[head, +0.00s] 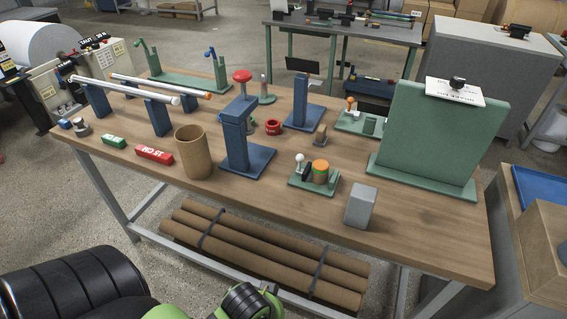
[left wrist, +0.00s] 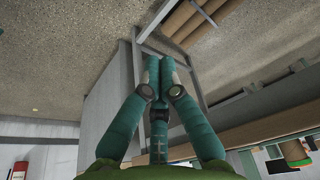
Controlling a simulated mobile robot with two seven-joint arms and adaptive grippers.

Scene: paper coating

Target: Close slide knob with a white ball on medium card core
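A small green fixture (head: 300,183) stands on the workbench right of centre in the head view. A white ball knob (head: 299,158) sits upright on it at the left, beside a short orange-topped core with a green band (head: 320,172). Whether the slide is open or closed is too small to tell. My left gripper (left wrist: 161,62) points away from its wrist camera with its teal fingertips together and nothing seen between them. It appears below the bench level, apart from the fixture. The right gripper is not in view.
The wooden workbench (head: 425,235) also holds a grey block (head: 361,206), a blue stand (head: 237,150), a brown tube (head: 194,152) and a large green panel (head: 443,135). A similar fixture with an orange ball (head: 351,103) stands behind. Long brown rolls (head: 265,262) lie below.

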